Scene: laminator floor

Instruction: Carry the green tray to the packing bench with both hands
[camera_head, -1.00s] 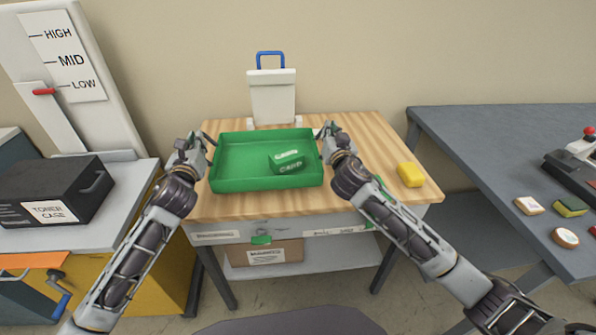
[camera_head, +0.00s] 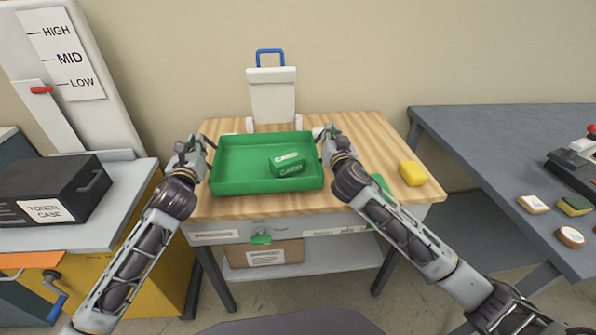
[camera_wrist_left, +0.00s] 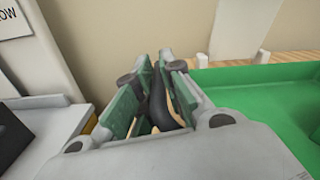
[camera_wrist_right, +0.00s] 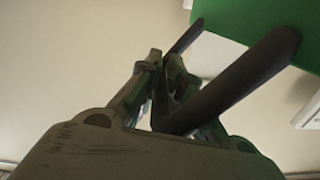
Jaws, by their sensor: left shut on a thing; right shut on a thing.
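The green tray (camera_head: 226,184) is at the wooden-topped table (camera_head: 375,140), level, with a green box (camera_head: 287,165) with white lettering inside. I cannot tell whether its base touches the tabletop. My left gripper (camera_head: 203,143) is at the tray's left side, shut on a dark handle (camera_wrist_left: 160,103), which shows between its jaws in the left wrist view. My right gripper (camera_head: 325,136) is at the right side, shut on the other dark handle (camera_wrist_right: 235,82).
A white container with a blue handle (camera_head: 271,93) stands behind the tray. A yellow block (camera_head: 412,173) lies right of it. A green item (camera_head: 382,186) shows partly behind my right arm. Small items and a machine (camera_head: 580,160) occupy the grey bench's right; its left is clear.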

